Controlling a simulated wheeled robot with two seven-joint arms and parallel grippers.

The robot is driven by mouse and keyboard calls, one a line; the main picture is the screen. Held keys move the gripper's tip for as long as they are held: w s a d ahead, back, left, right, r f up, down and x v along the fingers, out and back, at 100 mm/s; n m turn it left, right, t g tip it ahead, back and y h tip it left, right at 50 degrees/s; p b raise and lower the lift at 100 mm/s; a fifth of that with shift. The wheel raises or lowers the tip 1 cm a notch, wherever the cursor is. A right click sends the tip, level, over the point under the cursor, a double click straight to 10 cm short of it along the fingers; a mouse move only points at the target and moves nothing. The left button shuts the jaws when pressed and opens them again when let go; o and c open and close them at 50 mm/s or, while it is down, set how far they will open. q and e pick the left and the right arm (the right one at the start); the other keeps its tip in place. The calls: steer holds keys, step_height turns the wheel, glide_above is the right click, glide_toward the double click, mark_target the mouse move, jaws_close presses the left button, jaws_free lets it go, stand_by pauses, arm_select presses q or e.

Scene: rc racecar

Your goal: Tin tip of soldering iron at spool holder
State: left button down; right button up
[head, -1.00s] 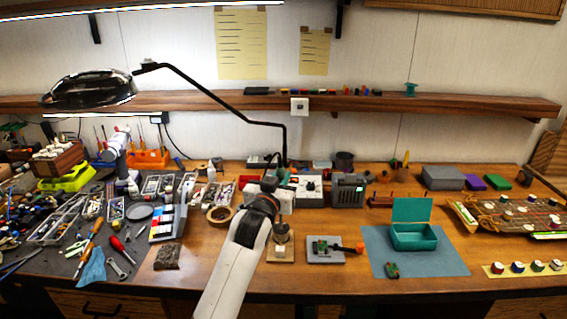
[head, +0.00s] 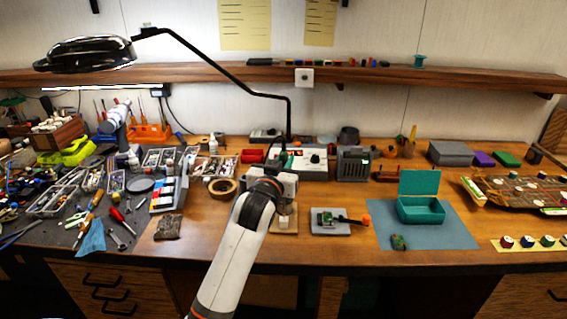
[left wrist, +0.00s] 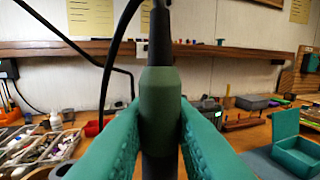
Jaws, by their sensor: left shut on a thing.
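My left gripper (head: 280,183) is over the middle of the bench in the head view. In the left wrist view its teal fingers are shut on the dark green and black handle of the soldering iron (left wrist: 160,95), which stands about upright between them. The iron's tip cannot be made out in either view. The spool holder (head: 287,222), with a pale wooden base, stands just below and behind the gripper in the head view, partly covered by my arm. I cannot tell whether iron and holder touch. My right gripper is not in view.
A soldering station (head: 312,160) stands behind the gripper. A grey board holder (head: 330,228) and an open teal box (head: 420,208) on a blue mat (head: 450,235) are to the right. A tape roll (head: 222,187) is left. A black lamp arm (head: 230,75) hangs above.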

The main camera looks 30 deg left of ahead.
arm_select(q)
steer(key=shift+f, duration=1.1)
stand_by(2.6)
steer(key=shift+r+p, duration=0.1)
steer(key=shift+p, duration=0.4)
stand_by(3.5)
